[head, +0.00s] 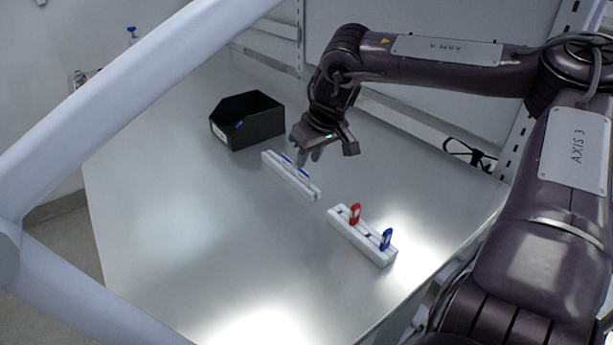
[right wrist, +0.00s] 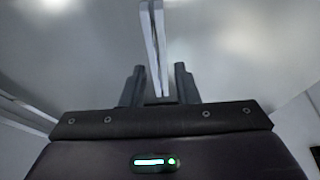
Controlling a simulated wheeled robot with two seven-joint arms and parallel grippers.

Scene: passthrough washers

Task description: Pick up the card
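Small upright card-like pieces stand in two white slotted holders. The near holder (head: 345,230) carries a red piece (head: 354,214) and a blue piece (head: 387,239). The far holder (head: 309,191) has blue-topped pieces (head: 303,174) close to my right gripper (head: 309,155); the gripper partly hides them. I cannot tell which piece is the card. In the right wrist view my right gripper (right wrist: 158,85) has its fingers apart, with a thin white strip, seemingly the holder, running between them in the picture. No piece shows clearly held. My left gripper is not in view.
A black open bin (head: 262,131) with something blue inside stands behind the far holder, on the grey metal table (head: 180,230). The table's left and front are clear. Pale tubes cross the left foreground.

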